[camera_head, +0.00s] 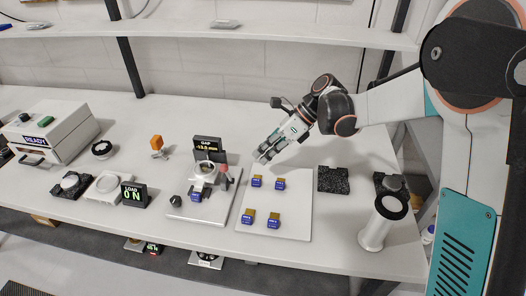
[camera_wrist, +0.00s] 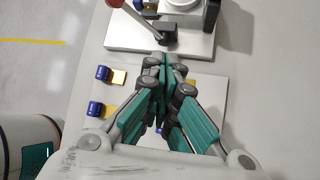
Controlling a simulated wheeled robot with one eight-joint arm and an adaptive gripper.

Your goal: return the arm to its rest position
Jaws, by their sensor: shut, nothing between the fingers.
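My gripper (camera_head: 262,157) is at the end of my arm, which reaches in from the right over the white table (camera_head: 335,235). It is above the back edge of a white board (camera_head: 290,222) that bears several small blue and gold pieces (camera_head: 280,184). In the wrist view my gripper (camera_wrist: 164,60) has its teal fingers together with nothing between them. It hides part of the board there, and two of the blue and gold pieces (camera_wrist: 103,73) show to its left.
Left of the board stands a fixture plate (camera_head: 190,208) with a display reading GAP. Black blocks (camera_head: 333,180) and a white cylindrical stand (camera_head: 374,232) are to the right. A READY box (camera_head: 45,130) is far left. A shelf (camera_head: 220,30) runs along the wall.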

